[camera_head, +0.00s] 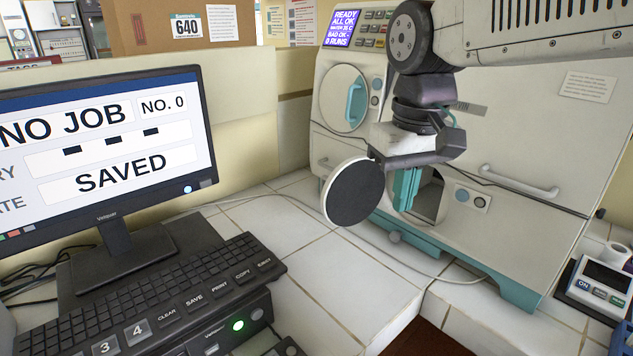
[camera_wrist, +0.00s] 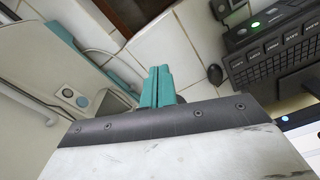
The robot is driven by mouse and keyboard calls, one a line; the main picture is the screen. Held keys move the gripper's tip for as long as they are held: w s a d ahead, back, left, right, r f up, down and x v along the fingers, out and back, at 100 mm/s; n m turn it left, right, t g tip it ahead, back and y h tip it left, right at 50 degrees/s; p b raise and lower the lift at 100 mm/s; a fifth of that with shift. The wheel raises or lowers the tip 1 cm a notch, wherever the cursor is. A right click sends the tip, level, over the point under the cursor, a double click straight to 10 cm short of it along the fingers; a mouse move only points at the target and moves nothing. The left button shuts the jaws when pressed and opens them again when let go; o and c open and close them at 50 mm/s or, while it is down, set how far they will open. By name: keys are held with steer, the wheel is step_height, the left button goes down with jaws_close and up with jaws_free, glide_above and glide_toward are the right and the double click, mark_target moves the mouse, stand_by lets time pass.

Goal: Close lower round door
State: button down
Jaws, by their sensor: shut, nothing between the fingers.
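The lower round door (camera_head: 354,192) stands open in the head view, swung out to the left of its opening, its dark inner face with a pale rim toward me. The lower opening (camera_head: 430,197) in the incubator front shows a dark inside. My gripper (camera_head: 405,190) is shut and empty, its teal fingers pointing down just right of the door and in front of the opening. I cannot tell whether the fingers touch the door. In the wrist view the shut fingers (camera_wrist: 157,88) show at the middle, and the door is mostly hidden there.
The upper round door (camera_head: 344,98) with a teal handle is closed. Two round buttons (camera_head: 471,198) sit right of the lower opening. A monitor (camera_head: 105,150) and keyboard (camera_head: 170,300) stand at left. A small device (camera_head: 598,285) stands at right. White tiles (camera_head: 300,245) before the door are clear.

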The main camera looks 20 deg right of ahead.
steer(key=w+a+r+g, duration=0.1)
steer(key=w+r, duration=0.1)
steer(key=w, duration=0.8)
steer(key=w+a+r+g, duration=0.1)
steer(key=w, duration=1)
steer(key=w+a+f+g, duration=0.1)
steer(key=w+f, duration=0.2)
steer(key=w, duration=0.4)
steer(key=w+f, duration=0.3)
steer(key=w, duration=0.5)
steer(key=s+f, duration=0.6)
steer(key=f, duration=0.4)
steer(key=shift+s, duration=0.2)
steer(key=shift+s+d+f, duration=0.1)
